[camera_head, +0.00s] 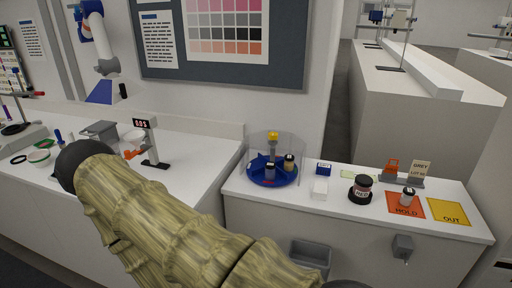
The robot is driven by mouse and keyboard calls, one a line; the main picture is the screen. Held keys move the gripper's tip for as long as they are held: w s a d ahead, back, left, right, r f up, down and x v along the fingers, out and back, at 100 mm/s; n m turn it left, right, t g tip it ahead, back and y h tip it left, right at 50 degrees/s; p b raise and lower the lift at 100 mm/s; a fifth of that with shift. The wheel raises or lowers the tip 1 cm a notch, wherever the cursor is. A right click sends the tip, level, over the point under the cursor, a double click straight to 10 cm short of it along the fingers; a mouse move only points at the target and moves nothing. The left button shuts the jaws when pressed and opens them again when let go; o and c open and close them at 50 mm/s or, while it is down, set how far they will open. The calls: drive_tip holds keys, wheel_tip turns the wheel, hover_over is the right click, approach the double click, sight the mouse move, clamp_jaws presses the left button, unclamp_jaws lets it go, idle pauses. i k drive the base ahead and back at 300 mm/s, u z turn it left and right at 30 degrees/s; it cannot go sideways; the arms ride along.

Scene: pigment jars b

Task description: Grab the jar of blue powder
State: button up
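A round blue carousel (258,178) with clear dividers stands on the white cabinet right of centre. It bears a small dark-lidded jar with yellowish contents (289,164) and a small dark bluish jar (270,172); whether that one holds blue powder I cannot tell at this size. A yellow knob (272,136) tops the carousel's middle. My arm, in a ribbed olive covering, crosses the lower left and centre, ending in a dark round joint at the left. My gripper is not in view.
On the cabinet's right are a dark-lidded jar with a red label (361,188), an orange HOLD mat (425,211) bearing a small jar (407,197), and a yellow OUT mat (450,212). A small scale-like stand (152,145) is on the left bench. A grey bin (310,252) hangs in front.

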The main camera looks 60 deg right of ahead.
sight(270, 175)
drive_tip(key=z, duration=0.05)
drive_tip(key=i, duration=0.75)
drive_tip(key=z, duration=1.45)
